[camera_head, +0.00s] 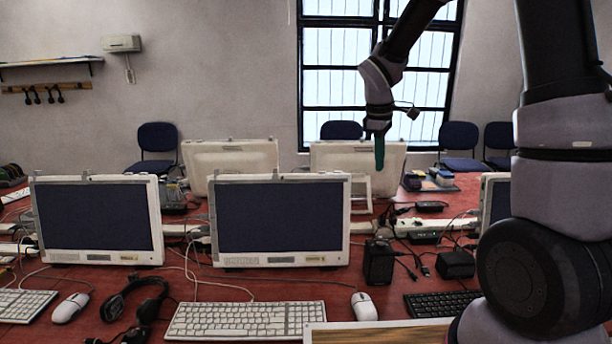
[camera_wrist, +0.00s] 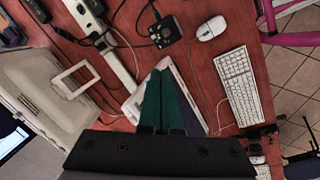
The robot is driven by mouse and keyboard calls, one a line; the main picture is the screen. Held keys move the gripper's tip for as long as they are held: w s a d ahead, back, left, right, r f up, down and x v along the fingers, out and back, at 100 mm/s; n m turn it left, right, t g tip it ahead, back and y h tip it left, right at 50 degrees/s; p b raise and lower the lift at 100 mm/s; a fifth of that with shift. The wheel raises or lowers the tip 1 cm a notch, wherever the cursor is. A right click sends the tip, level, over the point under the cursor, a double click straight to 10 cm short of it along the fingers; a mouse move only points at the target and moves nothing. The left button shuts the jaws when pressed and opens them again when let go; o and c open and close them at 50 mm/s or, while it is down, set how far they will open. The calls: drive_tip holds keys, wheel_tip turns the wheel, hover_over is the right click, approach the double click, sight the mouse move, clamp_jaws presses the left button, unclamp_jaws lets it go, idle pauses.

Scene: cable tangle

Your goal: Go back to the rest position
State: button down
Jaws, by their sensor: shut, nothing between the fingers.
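My gripper (camera_head: 379,152) hangs from my raised arm above the table's far part, in front of the window. Its green fingers point down and are closed together with nothing between them. In the wrist view the shut fingers (camera_wrist: 160,96) reach over the red table top (camera_wrist: 60,45), beside the edge of a white monitor. In the head view a white-backed monitor (camera_head: 357,157) stands behind the fingertips. I cannot tell how far the tips are above the table.
Two white monitors (camera_head: 280,222) (camera_head: 97,220) face me with keyboards (camera_head: 240,320) and mice in front. Blue chairs (camera_head: 158,140) stand behind the table.

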drive_tip(key=s+d+r+m+t+y, duration=0.1)
drive_tip(key=s+d+r+m+t, duration=0.1)
drive_tip(key=s+r+m, duration=0.5)
drive_tip(key=s+d+r+m+t+y, duration=0.2)
drive_tip(key=s+r+m, duration=0.6)
drive_tip(key=s, duration=0.7)
drive_tip(key=shift+s+d+r+t, duration=0.15)
drive_tip(key=shift+s+r+t, duration=0.25)
drive_tip(key=shift+r+t, duration=0.35)
drive_tip(key=shift+f, duration=0.1)
